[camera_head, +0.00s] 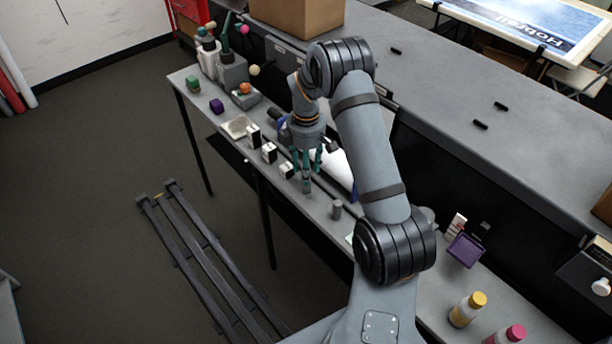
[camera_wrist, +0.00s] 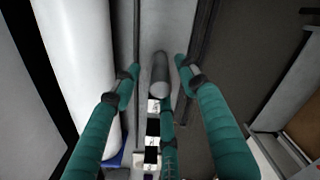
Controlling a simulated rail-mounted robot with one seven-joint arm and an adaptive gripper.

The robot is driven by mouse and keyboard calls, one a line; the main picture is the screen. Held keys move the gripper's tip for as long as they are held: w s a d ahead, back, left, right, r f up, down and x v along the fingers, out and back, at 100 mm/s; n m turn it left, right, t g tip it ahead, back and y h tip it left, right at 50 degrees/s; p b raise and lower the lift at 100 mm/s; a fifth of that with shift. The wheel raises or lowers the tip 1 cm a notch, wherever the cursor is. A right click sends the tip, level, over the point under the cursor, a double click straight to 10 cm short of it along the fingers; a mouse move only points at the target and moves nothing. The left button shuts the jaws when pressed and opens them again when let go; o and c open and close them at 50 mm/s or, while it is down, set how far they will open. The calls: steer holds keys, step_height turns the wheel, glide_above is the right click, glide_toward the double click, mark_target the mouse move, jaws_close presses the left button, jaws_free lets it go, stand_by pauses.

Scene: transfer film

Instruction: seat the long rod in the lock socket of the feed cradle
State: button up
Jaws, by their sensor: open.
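My gripper (camera_head: 307,172) has teal fingers, spread and pointing down over the narrow grey bench in the head view. A short grey cylinder (camera_head: 337,209) stands on the bench to the right of the fingers. In the wrist view a grey cylinder (camera_wrist: 160,74) shows between the spread fingertips, apparently below them and not held. Several black-and-white blocks (camera_head: 269,152) stand in a row left of the gripper, and they also show in the wrist view (camera_wrist: 152,128). I cannot tell which thing is the long rod, or make out the feed cradle's lock socket.
A white roll (camera_wrist: 78,65) lies beside the fingers. Bottles with yellow (camera_head: 467,310) and pink caps (camera_head: 513,334) stand at the near right. A raised grey counter (camera_head: 440,110) runs behind.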

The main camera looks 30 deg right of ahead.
steer(key=shift+a+f, duration=0.1)
steer(key=shift+f, duration=0.55)
steer(key=shift+c, duration=0.5)
jaws_close()
steer(key=shift+w, duration=0.1)
